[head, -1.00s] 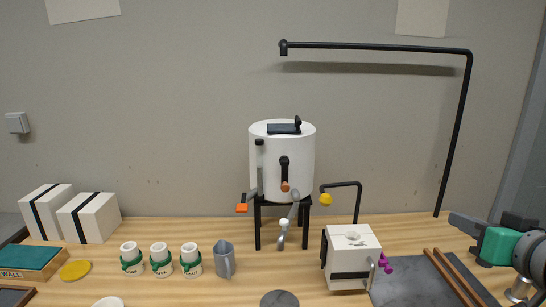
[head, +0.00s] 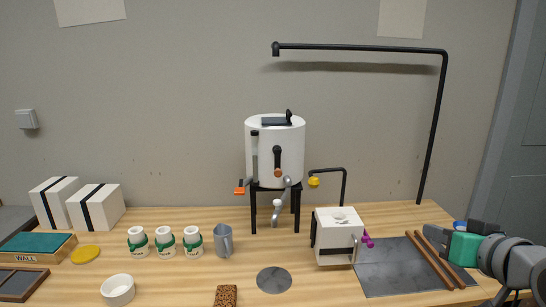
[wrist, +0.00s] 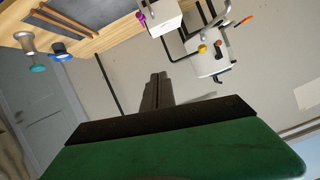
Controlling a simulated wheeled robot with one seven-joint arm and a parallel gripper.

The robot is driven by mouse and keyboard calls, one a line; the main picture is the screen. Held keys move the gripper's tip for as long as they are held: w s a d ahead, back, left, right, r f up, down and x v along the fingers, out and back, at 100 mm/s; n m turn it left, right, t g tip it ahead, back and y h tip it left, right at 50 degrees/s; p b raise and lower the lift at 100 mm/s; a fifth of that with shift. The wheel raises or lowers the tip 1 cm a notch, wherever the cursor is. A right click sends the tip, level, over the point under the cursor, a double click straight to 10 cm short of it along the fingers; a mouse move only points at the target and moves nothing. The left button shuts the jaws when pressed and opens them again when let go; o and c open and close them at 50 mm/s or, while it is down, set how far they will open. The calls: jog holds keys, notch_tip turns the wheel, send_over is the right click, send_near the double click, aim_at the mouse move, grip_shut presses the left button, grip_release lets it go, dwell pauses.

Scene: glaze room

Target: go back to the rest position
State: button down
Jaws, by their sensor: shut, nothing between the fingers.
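My gripper (head: 459,229) is at the right side of the head view, above the right end of the wooden table. Its dark fingers point left and its body is green. In the wrist view the dark fingers (wrist: 158,90) are together with nothing between them. The gripper is apart from the things on the table. No object of the task itself is named.
A dark slab (head: 385,276) with two brown rods (head: 434,262) lies below my gripper. A white box (head: 337,237) with a purple knob stands left of it. A white tank (head: 274,152) on a black stand is farther left. A black pipe (head: 432,130) rises behind.

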jog(key=a+f+g, duration=0.3)
jog(key=a+f, duration=0.2)
jog(key=f, duration=0.3)
jog(key=a+f+g, duration=0.3)
jog(key=a+f, duration=0.3)
jog(key=f, duration=0.3)
jog(key=s+a+f+n+g+h, duration=0.1)
jog(key=s+a+f+g, duration=0.2)
jog(key=s+f, duration=0.3)
jog(key=s+a+f+g, duration=0.3)
jog(key=s+f, duration=0.2)
jog(key=f, duration=0.1)
notch_tip(320, 180, up, 6)
jog(key=w+t+p, duration=0.1)
jog(key=w+p, duration=0.1)
jog(key=p, duration=0.1)
jog(key=shift+d+r, duration=0.2)
jog(key=shift+d, duration=0.2)
